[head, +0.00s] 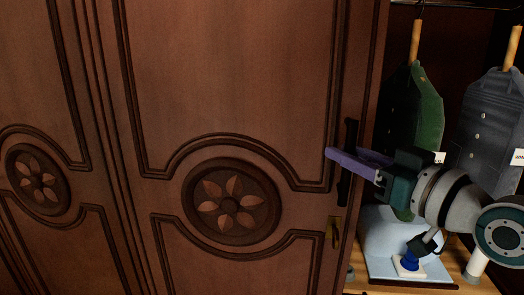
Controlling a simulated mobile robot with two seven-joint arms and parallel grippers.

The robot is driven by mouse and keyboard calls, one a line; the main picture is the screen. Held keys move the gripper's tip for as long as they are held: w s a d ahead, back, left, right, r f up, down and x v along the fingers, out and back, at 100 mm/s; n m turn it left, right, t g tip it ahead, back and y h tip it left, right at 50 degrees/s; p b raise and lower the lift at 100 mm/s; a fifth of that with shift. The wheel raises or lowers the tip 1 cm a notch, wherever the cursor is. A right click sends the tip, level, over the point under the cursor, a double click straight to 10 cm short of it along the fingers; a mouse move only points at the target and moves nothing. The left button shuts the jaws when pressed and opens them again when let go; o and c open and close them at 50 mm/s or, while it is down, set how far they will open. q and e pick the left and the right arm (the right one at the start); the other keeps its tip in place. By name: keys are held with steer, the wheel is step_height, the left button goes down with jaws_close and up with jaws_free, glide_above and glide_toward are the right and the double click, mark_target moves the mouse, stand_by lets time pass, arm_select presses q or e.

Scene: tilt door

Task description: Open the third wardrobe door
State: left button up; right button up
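A dark brown wardrobe door (235,90) with carved mouldings and a flower medallion fills the middle of the head view. A dark upright handle (350,132) is near its right edge, with a small brass plate (333,232) below. My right gripper (345,157), with purple fingers, comes in from the right and lies across the handle, hiding its middle. I cannot tell whether the fingers are closed on the handle or only beside it. My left gripper is not in view. I cannot tell from this view which door counts as third.
Another carved panel (38,95) adjoins on the left. Right of the door edge the interior is exposed, with a green garment (428,105) and a dark grey garment (490,115) on hangers. A pale blue boxlike thing (385,240) stands on the wooden floor below, close to my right arm.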

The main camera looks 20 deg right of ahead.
steer(key=shift+w, duration=0.1)
jaws_close()
stand_by(1.4)
